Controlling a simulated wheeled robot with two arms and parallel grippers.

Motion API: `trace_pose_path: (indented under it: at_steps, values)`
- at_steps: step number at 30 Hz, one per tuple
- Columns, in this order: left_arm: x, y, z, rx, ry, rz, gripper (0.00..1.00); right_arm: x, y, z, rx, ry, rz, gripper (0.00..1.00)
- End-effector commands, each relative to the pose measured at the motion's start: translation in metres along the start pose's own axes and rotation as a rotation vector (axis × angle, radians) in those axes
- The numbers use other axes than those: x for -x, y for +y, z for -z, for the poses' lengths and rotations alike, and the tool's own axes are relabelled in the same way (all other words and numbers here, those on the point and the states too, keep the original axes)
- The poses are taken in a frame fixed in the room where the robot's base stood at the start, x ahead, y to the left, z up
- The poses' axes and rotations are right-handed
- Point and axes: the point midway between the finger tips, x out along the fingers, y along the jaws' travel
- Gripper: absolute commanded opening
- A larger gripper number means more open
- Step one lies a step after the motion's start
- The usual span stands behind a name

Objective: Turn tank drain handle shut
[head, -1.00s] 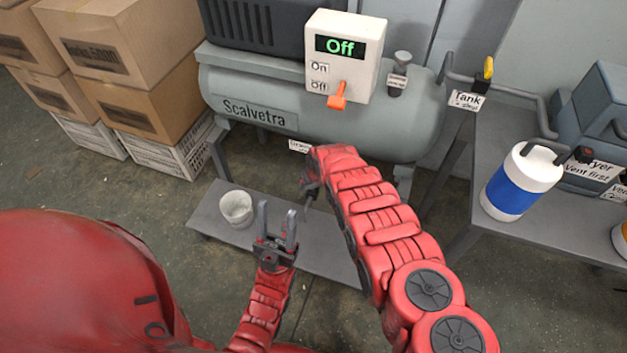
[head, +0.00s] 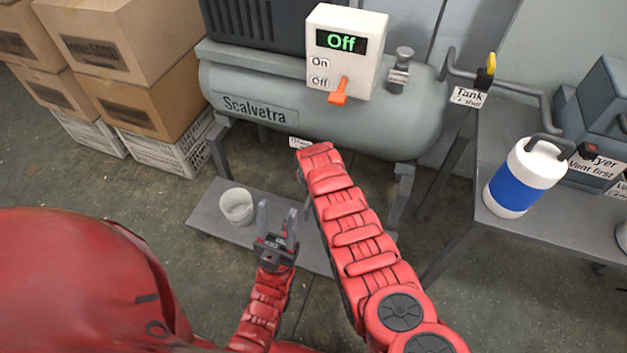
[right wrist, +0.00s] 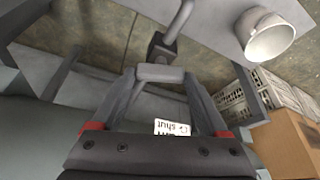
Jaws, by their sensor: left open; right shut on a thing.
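The drain handle (right wrist: 153,74) is a short grey bar beside a dark valve block (right wrist: 162,47) on a grey pipe, seen in the right wrist view. My right gripper (right wrist: 162,74) is shut on it, with one finger at each end. In the head view my right arm hides the handle and that gripper under the compressor tank (head: 300,118). A white label reading "shut" (right wrist: 172,127) shows between the fingers. My left gripper (head: 277,218) is open and empty, above the low grey shelf.
A white bucket (head: 237,206) stands on the low shelf (head: 205,213), left of my left gripper. A control box reading "Off" (head: 345,50) sits on the tank. Cardboard boxes (head: 130,45) are stacked at left. A blue-and-white canister (head: 520,180) stands on the right table.

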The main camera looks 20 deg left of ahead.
Motion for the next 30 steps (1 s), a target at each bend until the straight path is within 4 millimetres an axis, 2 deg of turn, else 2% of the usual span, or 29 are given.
trace_pose_path:
  at_steps: [11,21,30]
  values:
    - [0.014,0.001,-0.003,0.000,0.000,0.000,0.50,-0.002,-0.001,-0.001,-0.097,0.001,-0.040,0.22]
    - [0.045,0.002,-0.008,0.000,0.000,0.000,0.50,-0.004,-0.002,0.001,-0.259,0.005,-0.106,0.22]
    - [0.057,0.003,-0.010,0.000,0.000,0.000,0.50,-0.001,-0.002,0.002,-0.340,0.004,-0.139,0.22]
